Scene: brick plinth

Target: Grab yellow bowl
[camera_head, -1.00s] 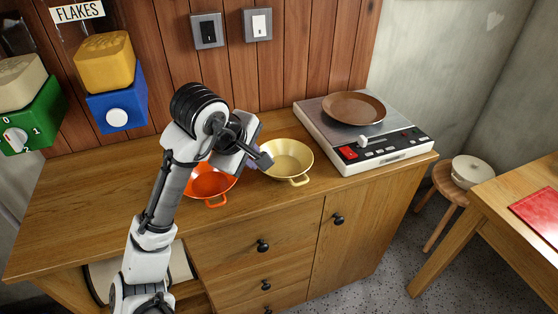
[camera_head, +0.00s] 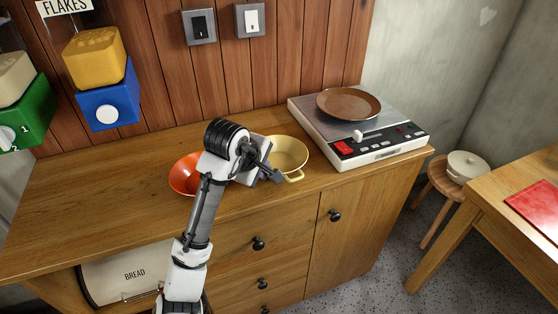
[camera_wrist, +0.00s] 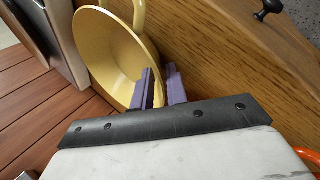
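The yellow bowl (camera_head: 288,153) sits on the wooden counter, between an orange bowl and the hot plate. Its handle points to the front. In the wrist view the yellow bowl (camera_wrist: 105,50) fills the upper left, with a handle at its top. My gripper (camera_head: 273,174) is at the bowl's left front side. In the wrist view its two purple fingers (camera_wrist: 160,88) stand apart with a narrow gap, one over the bowl's inside and one over the wood outside, at the rim. Whether they touch the rim cannot be told.
The orange bowl (camera_head: 184,174) stands left of the yellow one, partly behind my arm. A hot plate (camera_head: 393,150) with a brown pan (camera_head: 348,103) stands to the right. The wooden counter (camera_head: 90,190) is clear at left. A plank wall (camera_head: 285,60) rises behind.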

